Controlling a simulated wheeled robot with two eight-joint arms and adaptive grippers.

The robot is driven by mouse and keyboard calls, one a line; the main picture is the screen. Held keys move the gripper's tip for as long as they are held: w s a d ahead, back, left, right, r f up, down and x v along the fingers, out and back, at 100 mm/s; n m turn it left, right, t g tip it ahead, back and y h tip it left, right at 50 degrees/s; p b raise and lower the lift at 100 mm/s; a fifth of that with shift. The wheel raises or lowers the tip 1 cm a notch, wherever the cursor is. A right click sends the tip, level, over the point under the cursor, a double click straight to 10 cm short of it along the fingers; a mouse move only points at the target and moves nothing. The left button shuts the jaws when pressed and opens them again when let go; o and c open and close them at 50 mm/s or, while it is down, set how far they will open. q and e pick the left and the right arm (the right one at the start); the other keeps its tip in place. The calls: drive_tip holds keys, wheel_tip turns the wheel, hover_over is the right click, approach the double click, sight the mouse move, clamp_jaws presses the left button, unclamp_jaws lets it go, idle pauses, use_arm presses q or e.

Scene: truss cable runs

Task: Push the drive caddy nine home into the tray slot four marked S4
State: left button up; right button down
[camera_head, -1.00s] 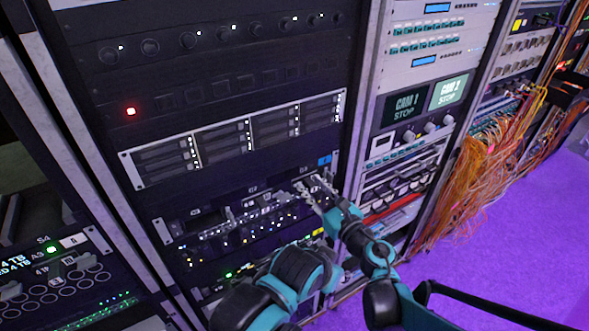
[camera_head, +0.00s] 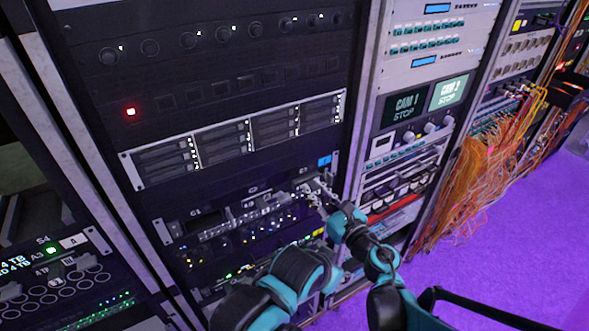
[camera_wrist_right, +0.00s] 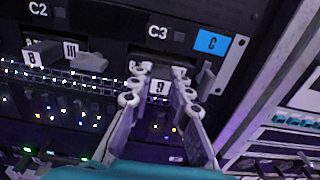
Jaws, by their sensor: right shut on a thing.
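The drive caddy nine (camera_wrist_right: 158,87), with a white 9 tag, sits at the front of the bay under the C3 mark in the right wrist view. My right gripper (camera_wrist_right: 160,94) is shut on it, one pale finger on each side. In the head view my right gripper (camera_head: 317,193) is at the right end of tray C; the caddy is too small to make out there. The S4 mark (camera_head: 43,239) shows at the left edge, on another rack, above a green light. The slot itself is not clearly seen. My left gripper is not in view.
Caddies tagged 8 (camera_wrist_right: 32,57) and 11 (camera_wrist_right: 71,49) stand left of the grip. Orange cables (camera_head: 480,180) hang at the right. Rack posts separate the racks.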

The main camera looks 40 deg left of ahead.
drive_tip(key=shift+s+d, duration=0.15)
drive_tip(key=shift+d, duration=0.3)
drive_tip(key=v, duration=1)
idle(0.4)
drive_tip(key=shift+r, duration=0.1)
drive_tip(key=shift+v, duration=1.95)
